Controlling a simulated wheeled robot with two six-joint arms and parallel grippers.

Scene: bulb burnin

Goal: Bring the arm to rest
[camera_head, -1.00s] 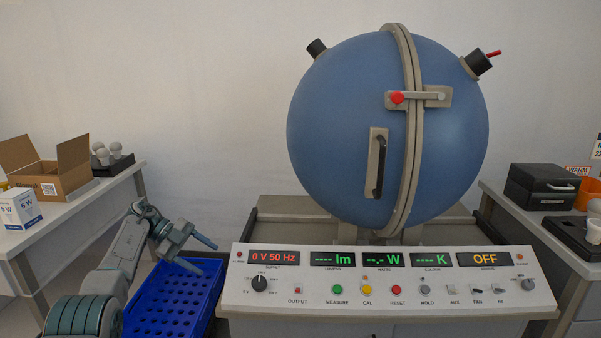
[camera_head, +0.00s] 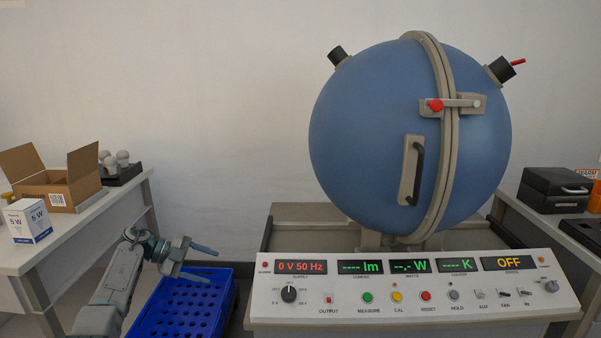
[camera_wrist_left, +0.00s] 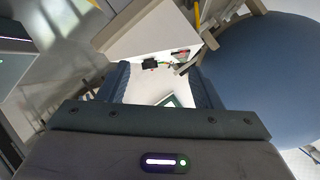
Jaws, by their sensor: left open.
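My left arm comes in at the lower left of the head view. Its gripper (camera_head: 206,265) is open and empty, its two blue-grey fingers apart, above the blue perforated crate (camera_head: 148,325) and left of the console. In the left wrist view the two dark fingers (camera_wrist_left: 162,88) stand apart with nothing between them. The large blue sphere (camera_head: 375,130) is closed, with its red-tipped latch across the seam. It also shows at the right of the left wrist view (camera_wrist_left: 265,75). My right gripper is not in view.
The console (camera_head: 420,310) shows 0 V 50 Hz and OFF. A left bench (camera_head: 85,225) holds an open carton (camera_head: 55,188), a 5 W box (camera_head: 27,222) and bulbs in a dark tray (camera_head: 122,172). Black cases (camera_head: 553,188) stand on the right bench. The wall area above the gripper is free.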

